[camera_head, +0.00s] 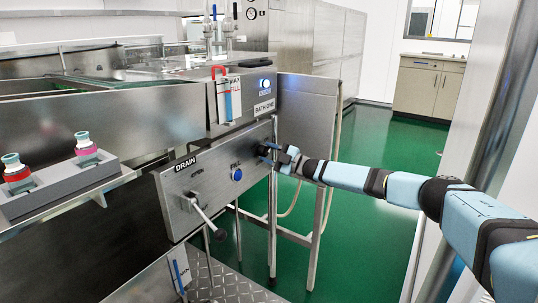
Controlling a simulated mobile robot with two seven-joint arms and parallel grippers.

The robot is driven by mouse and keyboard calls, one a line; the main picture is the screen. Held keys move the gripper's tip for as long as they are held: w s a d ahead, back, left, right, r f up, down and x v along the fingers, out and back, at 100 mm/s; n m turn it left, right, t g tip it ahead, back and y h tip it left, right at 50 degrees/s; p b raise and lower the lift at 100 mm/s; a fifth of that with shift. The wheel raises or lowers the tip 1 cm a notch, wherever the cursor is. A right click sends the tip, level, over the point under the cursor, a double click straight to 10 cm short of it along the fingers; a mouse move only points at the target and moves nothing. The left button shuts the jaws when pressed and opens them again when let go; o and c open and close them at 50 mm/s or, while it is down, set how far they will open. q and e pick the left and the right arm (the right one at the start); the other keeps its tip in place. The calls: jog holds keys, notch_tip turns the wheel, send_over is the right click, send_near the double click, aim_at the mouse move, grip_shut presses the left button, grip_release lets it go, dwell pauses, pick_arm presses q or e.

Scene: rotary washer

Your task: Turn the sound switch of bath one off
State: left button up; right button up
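The "BATH ONE" label (264,107) is on the end of the steel washer. Just above it is a round control lit blue (265,84), with a small blue label under it that I cannot read. This may be the sound switch, but I cannot confirm it. My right gripper (267,151) is at the right end of the lower "DRAIN" panel, below and apart from that control. Its fingers are small and dark against the panel, so I cannot tell if they are open or whether they touch it. My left gripper is out of view.
The lower panel (205,184) has a blue "FILL" button (237,174) and a protruding drain lever (205,214). A red hook-shaped part (219,71) stands above. A grey block (62,185) holds small capped items at left. Green floor (375,230) is open at right.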

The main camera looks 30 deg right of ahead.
jog(key=shift+f, duration=0.1)
jog(key=shift+c, duration=1.2)
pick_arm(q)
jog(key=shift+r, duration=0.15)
pick_arm(e)
jog(key=shift+n, duration=0.3)
pick_arm(q)
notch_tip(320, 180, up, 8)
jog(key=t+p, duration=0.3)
jog(key=p, duration=0.2)
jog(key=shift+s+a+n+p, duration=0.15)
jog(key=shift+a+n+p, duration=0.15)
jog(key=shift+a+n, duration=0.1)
pick_arm(e)
jog(key=shift+r+n+g+h, duration=0.1)
jog(key=shift+n+g+h, duration=0.45)
jog(key=shift+n, duration=2.3)
jog(key=shift+r+n+g+h, duration=0.2)
jog(key=shift+n+g, duration=0.6)
jog(key=shift+n, duration=2.1)
jog(key=shift+f+n+g+h, duration=0.1)
jog(key=shift+n+g+h, duration=0.45)
jog(key=shift+n, duration=2.3)
jog(key=shift+r, duration=0.1)
